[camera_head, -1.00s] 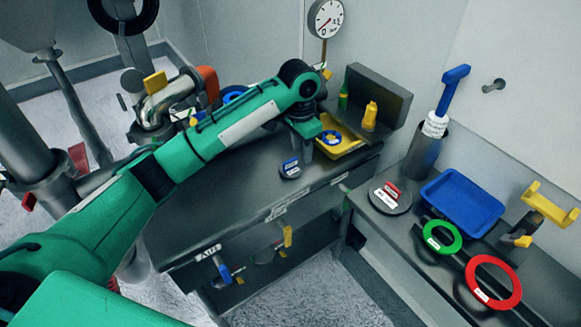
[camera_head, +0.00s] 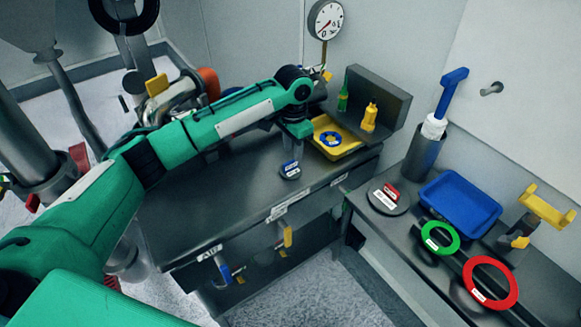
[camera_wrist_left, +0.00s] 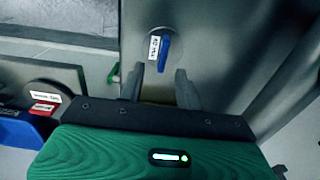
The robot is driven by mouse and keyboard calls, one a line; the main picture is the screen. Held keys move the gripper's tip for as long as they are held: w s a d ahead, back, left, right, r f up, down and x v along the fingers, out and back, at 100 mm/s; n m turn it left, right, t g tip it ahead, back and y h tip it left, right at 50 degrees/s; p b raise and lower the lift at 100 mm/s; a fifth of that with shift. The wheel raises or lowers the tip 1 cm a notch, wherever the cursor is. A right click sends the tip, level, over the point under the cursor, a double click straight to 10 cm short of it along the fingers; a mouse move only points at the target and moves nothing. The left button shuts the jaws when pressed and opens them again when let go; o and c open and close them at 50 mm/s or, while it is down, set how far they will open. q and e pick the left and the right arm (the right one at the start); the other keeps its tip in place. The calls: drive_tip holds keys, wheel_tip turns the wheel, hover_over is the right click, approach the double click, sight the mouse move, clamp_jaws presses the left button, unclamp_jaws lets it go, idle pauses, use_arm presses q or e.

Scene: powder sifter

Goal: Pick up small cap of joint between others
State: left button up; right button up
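The small cap (camera_head: 290,169) is a round dark grey disc with a blue handle and a white label. It lies on the dark table near its front right part. In the left wrist view the cap (camera_wrist_left: 163,51) shows ahead of the fingers, with its blue handle roughly in line with the gap between them. My left gripper (camera_head: 293,152) points down just above and behind the cap. In the left wrist view its fingers (camera_wrist_left: 160,76) are apart with nothing held. My right gripper is not in view.
A yellow tray (camera_head: 350,148) with a blue ring (camera_head: 331,140) stands behind the gripper. A dark box (camera_head: 385,93) with yellow and green bottles is beyond it. On the right bench are a red-handled cap (camera_head: 389,198), a blue tray (camera_head: 460,202), and green and red rings.

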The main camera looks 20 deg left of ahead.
sight(290, 161)
use_arm(q)
drive_tip(key=f, duration=0.1)
drive_tip(key=f+p, duration=0.1)
drive_tip(key=f, duration=0.3)
drive_tip(key=shift+s+a, duration=0.1)
drive_tip(key=shift+a, duration=0.2)
clamp_jaws()
